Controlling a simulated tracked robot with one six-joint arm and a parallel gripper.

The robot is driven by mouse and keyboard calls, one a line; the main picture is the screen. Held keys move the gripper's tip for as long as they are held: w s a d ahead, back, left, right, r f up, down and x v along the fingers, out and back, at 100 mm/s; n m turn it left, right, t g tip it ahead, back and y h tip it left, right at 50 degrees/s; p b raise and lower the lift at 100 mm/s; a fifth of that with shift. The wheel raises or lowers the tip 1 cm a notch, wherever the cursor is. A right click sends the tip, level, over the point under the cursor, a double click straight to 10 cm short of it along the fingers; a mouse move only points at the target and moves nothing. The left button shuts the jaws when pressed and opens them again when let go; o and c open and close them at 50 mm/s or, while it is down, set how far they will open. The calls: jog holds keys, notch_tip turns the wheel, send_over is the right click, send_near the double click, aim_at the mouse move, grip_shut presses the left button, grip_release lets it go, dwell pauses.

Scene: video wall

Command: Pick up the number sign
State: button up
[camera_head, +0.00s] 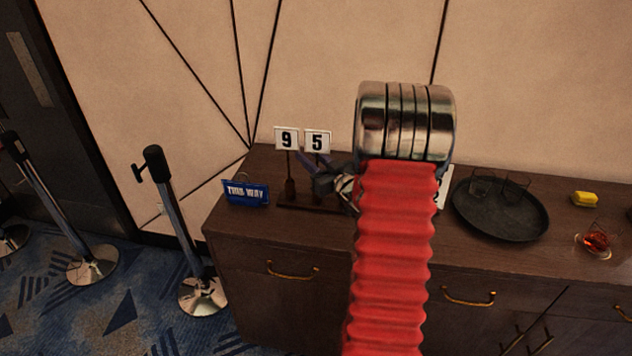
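Two white number signs stand on the dark cabinet, a 9 sign (286,139) and a 5 sign (317,142), each on a thin post. A dark wooden base (292,203) is beneath them. My gripper (314,163) reaches in from the right, just below the 5 sign and beside or around its post. Whether the fingers touch the post, and how far apart they are, is too small to tell. A white card with a dark mark (443,187) shows partly behind my red arm; its rest is hidden.
A blue THIS WAY sign (246,191) sits left of the base. A round black tray (500,215) with glasses, a yellow block (585,199) and an amber glass (597,241) are right. Metal barrier posts (178,220) stand on the floor left of the cabinet (262,243).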

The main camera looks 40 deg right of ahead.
grip_shut()
dwell(0.3)
dwell(0.5)
notch_tip(320, 180, up, 18)
dwell(0.6)
dwell(0.4)
